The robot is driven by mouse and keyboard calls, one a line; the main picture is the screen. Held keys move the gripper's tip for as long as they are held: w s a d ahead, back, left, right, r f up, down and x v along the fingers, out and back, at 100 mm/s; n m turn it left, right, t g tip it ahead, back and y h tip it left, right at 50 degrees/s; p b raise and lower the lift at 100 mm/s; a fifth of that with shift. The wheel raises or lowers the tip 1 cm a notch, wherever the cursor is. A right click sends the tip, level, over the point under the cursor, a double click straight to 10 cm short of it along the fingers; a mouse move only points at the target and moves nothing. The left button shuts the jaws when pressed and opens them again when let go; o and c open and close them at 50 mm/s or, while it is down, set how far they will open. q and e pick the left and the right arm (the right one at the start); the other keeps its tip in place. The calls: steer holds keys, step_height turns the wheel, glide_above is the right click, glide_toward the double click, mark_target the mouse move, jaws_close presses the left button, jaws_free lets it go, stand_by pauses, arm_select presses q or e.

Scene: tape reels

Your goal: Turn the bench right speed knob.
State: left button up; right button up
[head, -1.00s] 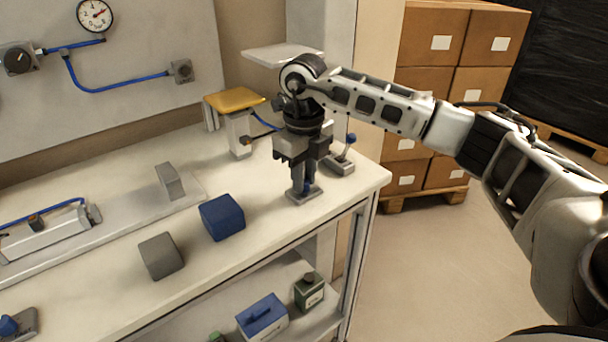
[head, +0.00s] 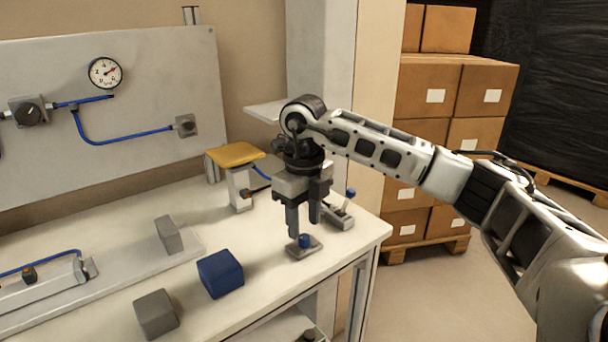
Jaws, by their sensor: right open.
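The right speed knob (head: 305,241) is a small blue knob on a flat grey base near the right front corner of the bench (head: 260,278). My right gripper (head: 304,230) points down with its two fingers apart. It is open and empty. Its fingertips are just above and behind the knob in the picture; no contact shows. My left gripper is not in view.
A blue cube (head: 220,274) and a grey cube (head: 156,314) lie left of the knob. Behind my right gripper stand a yellow-topped post (head: 236,155) and a lever switch (head: 340,212). Stacked cartons (head: 432,88) stand beyond the bench.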

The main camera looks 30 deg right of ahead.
mark_target(304, 236)
arm_select(q)
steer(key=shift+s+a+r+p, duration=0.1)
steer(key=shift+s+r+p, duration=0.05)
steer(key=shift+p, duration=0.45)
arm_select(e)
step_height(304, 236, up, 13)
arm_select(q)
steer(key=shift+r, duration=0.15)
